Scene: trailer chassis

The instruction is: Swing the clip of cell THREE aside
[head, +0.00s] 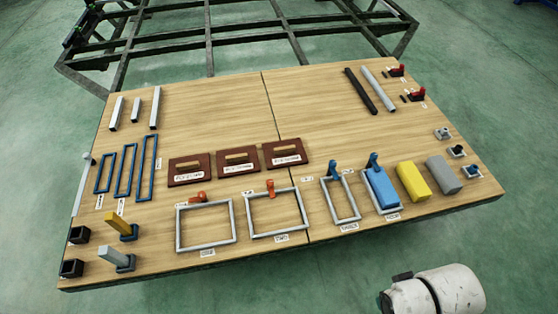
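Cell THREE is a grey rectangular frame (353,195) standing empty on the wooden table, right of the middle seam. A label (349,227) lies at its near edge; its text is small. Its blue clip (333,170) sits at the far edge of the frame, with an upright part and a lower part reaching over the opening. I cannot tell exactly how the clip is turned. My gripper is not in view; only a white part of my arm shows at the bottom right, off the table's near edge.
Cell FOUR, right of it, holds a blue block (381,188) under a similar blue clip (374,163). Yellow (412,181) and grey (443,174) blocks stand further right. Cells with orange clips (271,188) lie left. Bare wood lies beyond cell THREE.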

